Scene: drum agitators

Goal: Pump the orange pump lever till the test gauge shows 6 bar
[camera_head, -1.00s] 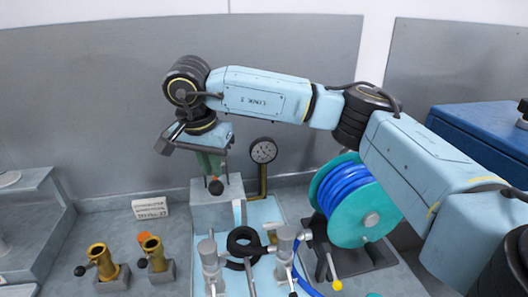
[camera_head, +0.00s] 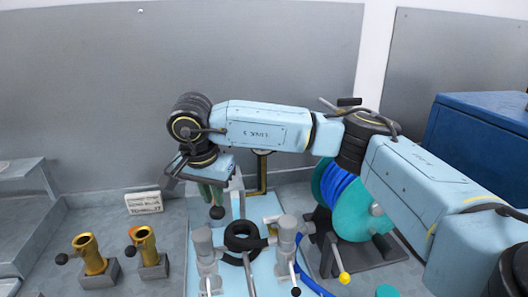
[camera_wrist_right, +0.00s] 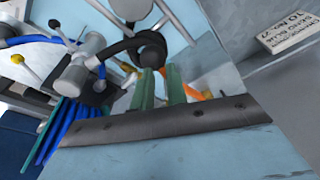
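My right gripper (camera_head: 214,200) points down at the pump, its green fingers close together. They appear closed around the pump lever, whose black knob (camera_head: 217,212) shows just below the fingertips. In the right wrist view the fingers (camera_wrist_right: 161,80) stand with a narrow gap, and part of the orange lever (camera_wrist_right: 191,92) shows beside the right finger. The grip itself is partly hidden. The test gauge (camera_head: 262,152) is almost wholly covered by my right arm; only its lower edge and brass pipe show, so its reading cannot be seen. My left gripper is out of view.
Two brass angled sockets (camera_head: 89,254) on grey blocks stand at left, near a small sign (camera_head: 144,202). Grey valve fittings (camera_head: 206,254) and a black ring (camera_head: 243,236) stand in front of the pump. A teal hose reel (camera_head: 345,205) stands at right.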

